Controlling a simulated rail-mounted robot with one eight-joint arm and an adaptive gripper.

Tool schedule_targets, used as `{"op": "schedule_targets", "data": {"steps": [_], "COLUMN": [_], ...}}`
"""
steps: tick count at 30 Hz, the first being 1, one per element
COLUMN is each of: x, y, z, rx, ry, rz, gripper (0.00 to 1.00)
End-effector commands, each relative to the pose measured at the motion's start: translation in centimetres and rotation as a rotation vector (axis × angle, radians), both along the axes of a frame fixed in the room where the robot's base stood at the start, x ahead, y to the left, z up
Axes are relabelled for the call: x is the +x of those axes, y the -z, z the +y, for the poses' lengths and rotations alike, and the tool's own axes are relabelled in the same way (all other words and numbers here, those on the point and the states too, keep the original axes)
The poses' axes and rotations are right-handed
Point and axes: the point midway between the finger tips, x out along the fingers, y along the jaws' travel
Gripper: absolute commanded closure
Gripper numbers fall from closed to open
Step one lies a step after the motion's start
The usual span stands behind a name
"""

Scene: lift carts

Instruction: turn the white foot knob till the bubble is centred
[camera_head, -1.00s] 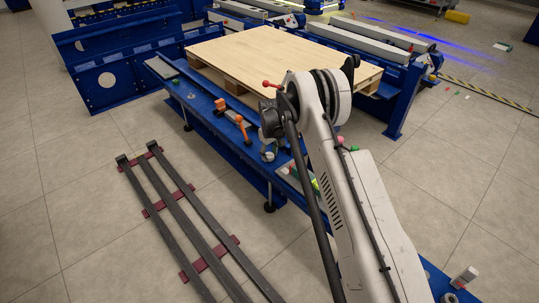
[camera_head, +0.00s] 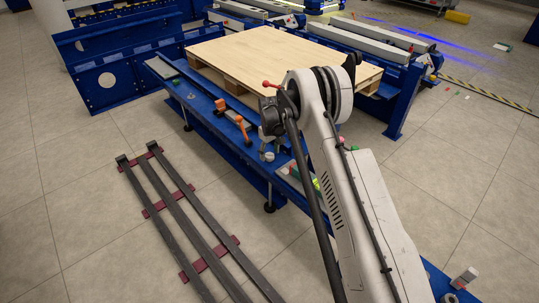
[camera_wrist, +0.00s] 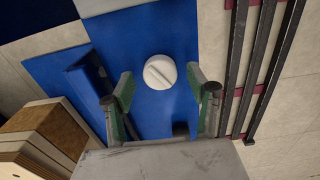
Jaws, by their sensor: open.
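The white round knob (camera_wrist: 160,72), with a slot-like line across its top, sits on a blue surface in the wrist view. My gripper (camera_wrist: 160,80) is open, with one green-padded finger on each side of the knob and visible gaps between. I cannot tell how far the fingertips are above it. In the head view a small pale round piece (camera_head: 268,157) on the near blue beam, below my wrist, looks like the same knob. The level's bubble cannot be made out in either view.
A wooden pallet board (camera_head: 265,55) lies on the blue frame (camera_head: 215,122). Orange clamps (camera_head: 231,116) stand on the near beam, left of my wrist. Dark rails (camera_head: 180,213) on red crosspieces lie on the floor.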

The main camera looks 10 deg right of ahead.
Motion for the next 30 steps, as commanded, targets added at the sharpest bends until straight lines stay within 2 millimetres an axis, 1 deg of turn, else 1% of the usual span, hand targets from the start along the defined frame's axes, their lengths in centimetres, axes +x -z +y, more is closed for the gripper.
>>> {"op": "schedule_targets", "data": {"steps": [9, 15, 18, 21, 30], "x": [0.0, 0.0, 0.0, 0.0, 0.0], "y": [-6.1, -9.3, -10.3, -10.8, -11.0], "z": [0.0, 0.0, 0.0, 0.0, 0.0], "rx": [0.0, 0.0, 0.0, 0.0, 0.0], "ry": [0.0, 0.0, 0.0, 0.0, 0.0], "rz": [0.0, 0.0, 0.0, 0.0, 0.0], "gripper": [0.47, 0.47, 0.47, 0.47, 0.47]}}
